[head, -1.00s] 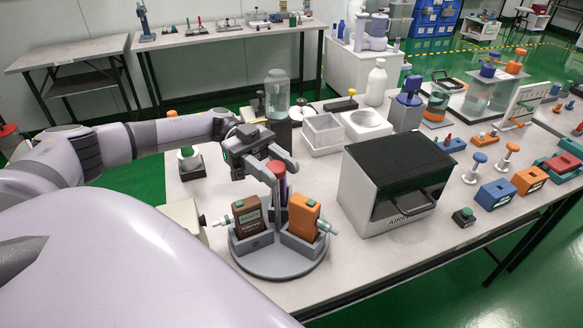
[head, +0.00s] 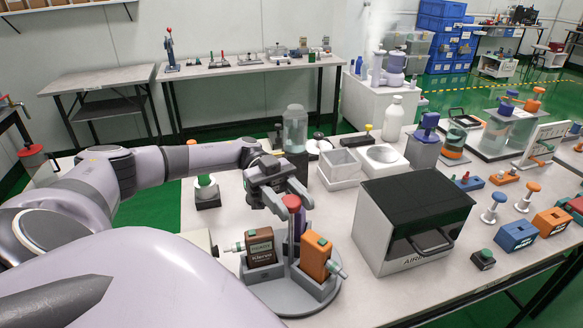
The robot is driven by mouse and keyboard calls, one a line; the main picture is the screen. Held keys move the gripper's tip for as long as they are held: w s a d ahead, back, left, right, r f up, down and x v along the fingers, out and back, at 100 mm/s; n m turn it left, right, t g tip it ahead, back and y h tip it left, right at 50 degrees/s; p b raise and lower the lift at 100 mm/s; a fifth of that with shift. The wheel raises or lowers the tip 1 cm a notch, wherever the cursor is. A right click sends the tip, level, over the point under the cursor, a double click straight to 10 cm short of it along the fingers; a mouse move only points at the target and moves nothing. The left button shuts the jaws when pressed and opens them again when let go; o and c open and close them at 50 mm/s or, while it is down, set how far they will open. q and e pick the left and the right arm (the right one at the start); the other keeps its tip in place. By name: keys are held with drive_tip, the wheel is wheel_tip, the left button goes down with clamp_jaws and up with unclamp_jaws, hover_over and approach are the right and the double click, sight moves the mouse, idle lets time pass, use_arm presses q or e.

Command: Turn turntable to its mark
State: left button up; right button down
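The turntable (head: 322,301) is a grey round disc at the front left of the table. It carries a brown tester (head: 262,250), an orange tester (head: 314,257) and a purple piece (head: 301,220) in grey holders around a central post with a red knob (head: 292,202). My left gripper (head: 290,204) is over the turntable with its fingers at the red knob. The gap between the fingers is hidden, so I cannot tell whether they grip the knob. I cannot make out a mark on the turntable. My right gripper is not in view.
A black-topped box (head: 412,220) stands close to the right of the turntable. White trays (head: 340,168) and a clear cylinder (head: 295,130) stand behind. A green-topped device (head: 206,190) is at the left. Blue (head: 516,236) and orange (head: 551,222) blocks lie farther right.

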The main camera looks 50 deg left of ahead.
use_arm(q)
drive_tip(key=shift+o, duration=1.4)
drive_tip(key=shift+w+r, duration=0.1)
drive_tip(key=shift+r, duration=0.25)
drive_tip(key=shift+f, duration=0.1)
drive_tip(key=shift+a+f, duration=0.1)
drive_tip(key=a+b, duration=0.1)
drive_tip(key=a, duration=0.1)
drive_tip(key=w+a+b, duration=0.1)
drive_tip(key=a+b, duration=0.1)
drive_tip(key=a, duration=0.1)
drive_tip(key=shift+a+f, duration=0.1)
drive_tip(key=shift+a, duration=0.1)
drive_tip(key=shift+w+a+r+b, duration=0.1)
drive_tip(key=shift+a+r+b, duration=0.1)
drive_tip(key=shift+a+b, duration=0.4)
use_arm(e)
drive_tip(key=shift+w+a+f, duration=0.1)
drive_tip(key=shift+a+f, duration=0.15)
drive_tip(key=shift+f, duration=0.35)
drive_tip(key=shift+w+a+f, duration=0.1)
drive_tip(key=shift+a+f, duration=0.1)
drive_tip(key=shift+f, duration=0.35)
use_arm(q)
drive_tip(key=shift+a, duration=0.1)
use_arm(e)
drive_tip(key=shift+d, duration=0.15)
